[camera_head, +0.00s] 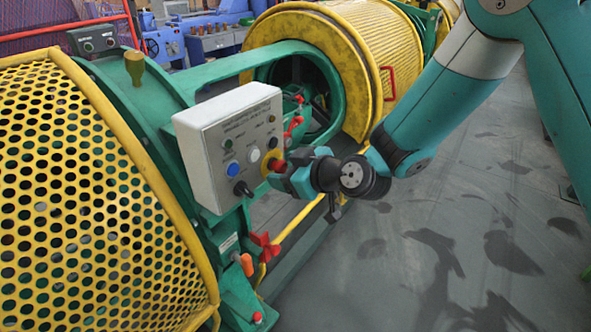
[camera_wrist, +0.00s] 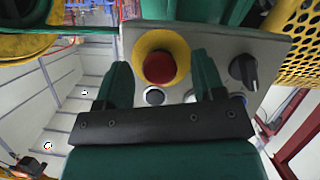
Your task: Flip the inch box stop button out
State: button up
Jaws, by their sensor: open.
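The inch box (camera_head: 226,142) is a light grey control box on the green machine frame. Its stop button (camera_head: 276,164) is a red mushroom head on a yellow ring, low at the box's right side. In the wrist view the red stop button (camera_wrist: 159,67) sits just beyond my fingertips and between them in line. My gripper (camera_wrist: 160,75) is open, one green finger on each side of the button. In the head view my gripper (camera_head: 282,172) is at the button and partly covers it. I cannot tell whether the fingers touch it.
A blue button (camera_head: 233,169), a white button (camera_head: 254,154) and a black selector knob (camera_head: 242,189) are close by on the box. A yellow perforated guard (camera_head: 85,190) is at left. Red handles (camera_head: 265,245) stick out below. Open floor (camera_head: 440,240) lies at right.

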jog(key=b+v, duration=1.1)
jog(key=v, duration=0.6)
jog(key=shift+s, duration=0.25)
jog(key=shift+d, duration=0.1)
jog(key=s+d+r+m+g+h+p, duration=0.1)
jog(key=s+r+m+g+h+p, duration=0.1)
jog(key=s+p, duration=0.4)
jog(key=s+d+r+m+g+h+p, duration=0.1)
jog(key=s+r+m+g+h+p, duration=0.2)
jog(key=s, duration=0.7)
jog(key=g+p, duration=0.2)
jog(key=g, duration=0.2)
jog(key=shift+d+r+h+p, duration=0.35)
jog(key=shift+h+p, duration=0.05)
jog(key=shift+s, duration=0.1)
